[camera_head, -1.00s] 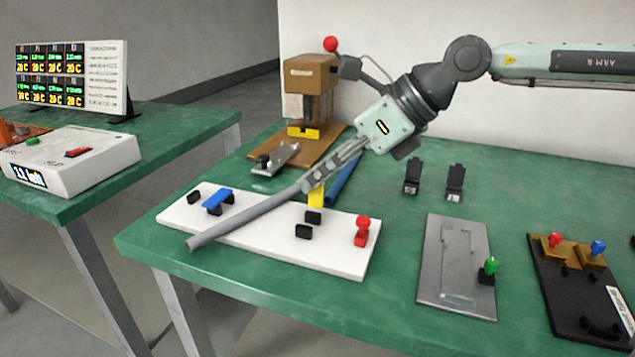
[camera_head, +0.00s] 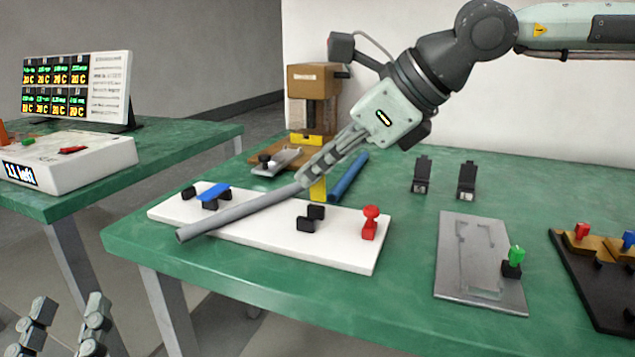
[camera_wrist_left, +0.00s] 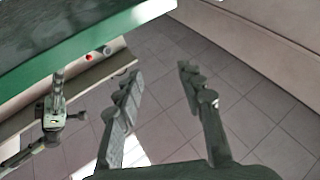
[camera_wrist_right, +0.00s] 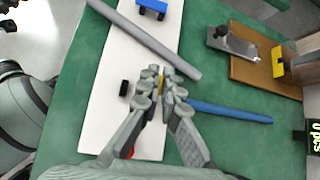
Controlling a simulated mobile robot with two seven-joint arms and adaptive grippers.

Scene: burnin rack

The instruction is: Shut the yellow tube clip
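The yellow clip (camera_head: 318,188) stands upright on the white board (camera_head: 345,255), partly covered by my right fingers. My right gripper (camera_head: 303,182) is over the board at this clip, fingertips close together. In the right wrist view, a little yellow shows between the fingers (camera_wrist_right: 160,75); whether they touch the clip is unclear. A grey tube (camera_head: 235,216) slants across the board, its near end past the front edge. In the right wrist view the tube (camera_wrist_right: 140,32) passes just beyond my fingertips. My left gripper (camera_head: 65,325) is open and empty, low beside the table; its fingers show apart (camera_wrist_left: 160,85).
A blue clip (camera_head: 214,191) and a red clip (camera_head: 370,222) are on the board. A blue tube (camera_head: 348,177) lies behind it. A press (camera_head: 312,82) stands at the back. A grey plate (camera_head: 480,262) lies right. Green table between board and plate is clear.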

